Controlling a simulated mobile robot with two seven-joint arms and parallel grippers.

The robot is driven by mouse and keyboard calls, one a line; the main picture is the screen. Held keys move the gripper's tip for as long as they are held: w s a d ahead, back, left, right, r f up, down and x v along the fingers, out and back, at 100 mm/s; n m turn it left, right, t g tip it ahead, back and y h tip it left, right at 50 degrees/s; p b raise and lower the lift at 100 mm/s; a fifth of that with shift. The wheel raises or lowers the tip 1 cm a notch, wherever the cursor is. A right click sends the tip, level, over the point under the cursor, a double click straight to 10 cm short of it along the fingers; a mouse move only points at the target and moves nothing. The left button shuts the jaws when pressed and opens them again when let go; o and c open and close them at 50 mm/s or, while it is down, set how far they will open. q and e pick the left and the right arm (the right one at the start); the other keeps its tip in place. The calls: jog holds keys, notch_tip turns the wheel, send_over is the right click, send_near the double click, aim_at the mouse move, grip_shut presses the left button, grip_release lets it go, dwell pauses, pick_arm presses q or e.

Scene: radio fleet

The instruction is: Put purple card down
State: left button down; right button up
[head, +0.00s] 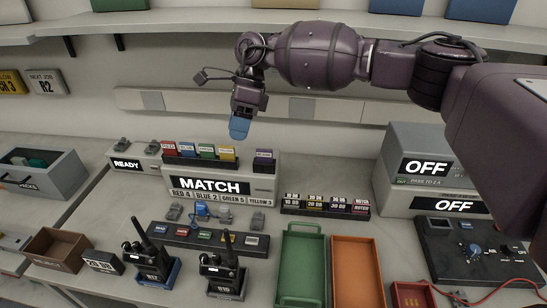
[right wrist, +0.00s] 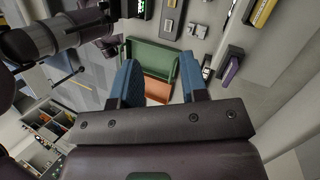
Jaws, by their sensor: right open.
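The purple card (head: 264,155) stands upright in a small dark holder at the right end of the card row, beside the MATCH sign (head: 210,187). In the right wrist view the purple card (right wrist: 231,69) shows right of the fingers, apart from them. My right gripper (head: 240,127) is raised above and to the left of the purple card in the head view, blue fingertips pointing down. In the right wrist view its two blue fingers (right wrist: 160,84) are spread with nothing between them. My left gripper is not seen.
Red, blue, green and yellow cards (head: 199,152) stand left of the purple one. A green tray (head: 284,262) and an orange tray (head: 357,270) lie in front. Two radios (head: 225,268) stand at front left. Grey OFF boxes (head: 425,150) are at right.

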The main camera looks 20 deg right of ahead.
aim_at(264, 150)
jog(key=w+d+f+m+t+h, duration=0.1)
jog(key=d, duration=0.1)
jog(key=w+d+m+t+h, duration=0.1)
jog(key=w+d, duration=0.1)
jog(key=d, duration=0.1)
jog(key=w+d+f+m+t+h, duration=0.1)
jog(key=w+d+h, duration=0.1)
jog(key=shift+w+d+f, duration=0.2)
jog(key=shift+d+f, duration=0.05)
jog(key=shift+f, duration=0.05)
notch_tip(264, 150, down, 5)
jog(key=shift+w+a+f+p, duration=0.1)
jog(key=shift+w+f+p, duration=0.05)
jog(key=shift+f, duration=1.2)
jog(key=shift+w+a+f+p, duration=0.1)
jog(key=shift+w+f+p, duration=0.05)
jog(key=shift+f, duration=1.15)
grip_shut()
